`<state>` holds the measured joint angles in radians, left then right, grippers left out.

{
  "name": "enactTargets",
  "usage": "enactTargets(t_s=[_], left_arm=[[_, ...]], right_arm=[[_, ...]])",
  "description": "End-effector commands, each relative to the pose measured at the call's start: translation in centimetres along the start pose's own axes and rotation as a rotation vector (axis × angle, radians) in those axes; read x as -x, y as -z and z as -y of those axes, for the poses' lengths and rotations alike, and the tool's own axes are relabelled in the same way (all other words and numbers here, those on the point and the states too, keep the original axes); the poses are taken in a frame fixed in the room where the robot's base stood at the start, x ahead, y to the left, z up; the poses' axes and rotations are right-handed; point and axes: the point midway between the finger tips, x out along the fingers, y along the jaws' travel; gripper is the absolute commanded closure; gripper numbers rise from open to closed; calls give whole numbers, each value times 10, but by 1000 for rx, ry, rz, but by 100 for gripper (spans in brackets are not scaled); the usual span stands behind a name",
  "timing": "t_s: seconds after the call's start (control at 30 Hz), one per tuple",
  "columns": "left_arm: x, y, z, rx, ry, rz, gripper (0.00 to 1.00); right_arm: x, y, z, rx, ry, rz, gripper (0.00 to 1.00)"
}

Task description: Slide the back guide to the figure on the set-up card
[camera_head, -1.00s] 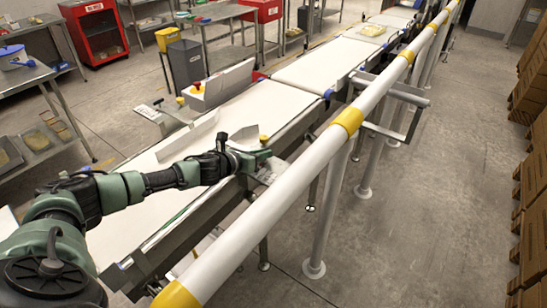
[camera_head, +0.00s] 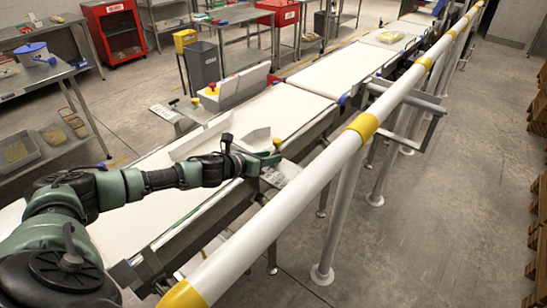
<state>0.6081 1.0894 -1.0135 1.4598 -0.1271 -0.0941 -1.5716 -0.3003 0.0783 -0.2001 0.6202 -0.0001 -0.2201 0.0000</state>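A long pale guide plate (camera_head: 201,137) stands on the white belt (camera_head: 150,205), towards its far side. A shorter pale guide plate (camera_head: 252,139) stands nearer the rail, with a yellow knob (camera_head: 277,142) beside it. I cannot tell which plate is the back guide. My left gripper (camera_head: 265,160) is at the near belt edge, just below this knob; its fingers are too small to read, and any contact is unclear. I cannot make out the set-up card's figure. My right gripper is not in view.
A white and yellow rail (camera_head: 310,180) runs along the belt's near side on posts. A housing with a red stop button (camera_head: 211,89) stands at the far side. Grey floor (camera_head: 430,220) is open right of the rail.

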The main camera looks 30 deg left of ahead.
Motion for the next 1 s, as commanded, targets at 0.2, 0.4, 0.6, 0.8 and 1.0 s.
enactTargets(t_s=[0.2,0.4,0.6,0.8,1.0], left_arm=[[36,4,-3,-2,-3,-2,65],[52,1,-1,1,0,-1,65],[53,0,0,2,0,0,65],[53,0,0,1,0,0,65],[55,-6,1,1,0,1,65]], right_arm=[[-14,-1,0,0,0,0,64],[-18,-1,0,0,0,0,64],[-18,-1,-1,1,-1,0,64],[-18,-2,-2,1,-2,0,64],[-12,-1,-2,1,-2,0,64]])
